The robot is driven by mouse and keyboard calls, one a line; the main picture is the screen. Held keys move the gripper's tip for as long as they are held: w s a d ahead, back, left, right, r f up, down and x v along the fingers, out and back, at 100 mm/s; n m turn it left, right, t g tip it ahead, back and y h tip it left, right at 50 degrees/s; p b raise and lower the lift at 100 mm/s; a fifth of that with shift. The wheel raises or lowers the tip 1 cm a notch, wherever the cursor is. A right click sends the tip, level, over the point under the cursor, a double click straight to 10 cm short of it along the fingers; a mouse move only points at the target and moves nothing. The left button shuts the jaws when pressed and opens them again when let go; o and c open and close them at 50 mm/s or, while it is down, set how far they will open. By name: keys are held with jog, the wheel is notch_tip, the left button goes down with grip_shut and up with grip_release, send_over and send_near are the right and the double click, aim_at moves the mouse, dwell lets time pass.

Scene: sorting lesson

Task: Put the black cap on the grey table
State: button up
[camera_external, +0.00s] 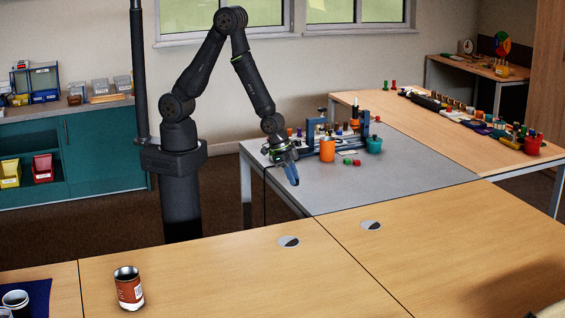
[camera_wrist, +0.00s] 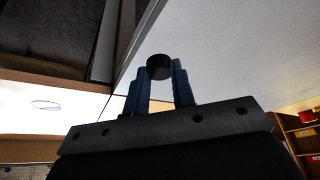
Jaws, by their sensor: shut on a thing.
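The black cap (camera_wrist: 159,66) sits between the tips of the two blue fingers in the wrist view. My gripper (camera_wrist: 160,84) is shut on it. In the external view my gripper (camera_external: 291,174) points down over the left part of the grey table (camera_external: 400,185); the cap is too small or hidden to make out there. The grey table also fills the upper right of the wrist view (camera_wrist: 235,50). I cannot tell the exact gap between the cap and the tabletop.
An orange cup (camera_external: 327,149), a green cup (camera_external: 374,145), a blue rack (camera_external: 318,128) and small red and green pieces (camera_external: 351,162) stand at the back of the grey table. Its front and right are clear. A can (camera_external: 128,288) stands on the front wooden table.

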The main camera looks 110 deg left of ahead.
jog(key=shift+a, duration=0.1)
jog(key=d+r+m+h, duration=0.25)
jog(key=d+m, duration=0.35)
jog(key=d, duration=2.6)
jog(key=s+d+r+m+g, duration=0.1)
jog(key=s+d+r+m, duration=0.1)
jog(key=s+d, duration=0.7)
jog(key=s+d+r+m+g+h, duration=0.1)
jog(key=s+d+m, duration=0.3)
jog(key=s+d, duration=0.6)
jog(key=d+r, duration=0.1)
jog(key=d, duration=0.5)
jog(key=shift+d+r, duration=0.15)
jog(key=shift+r, duration=0.15)
jog(key=shift+h, duration=0.25)
jog(key=w+f, duration=0.2)
jog(key=w, duration=0.2)
jog(key=w+a+f, duration=0.1)
jog(key=w+f, duration=0.1)
jog(key=w, duration=0.1)
jog(key=w+f, duration=0.3)
jog(key=w, duration=0.1)
jog(key=shift+w+a, duration=0.2)
jog(key=shift+w, duration=0.1)
jog(key=shift+f, duration=1.8)
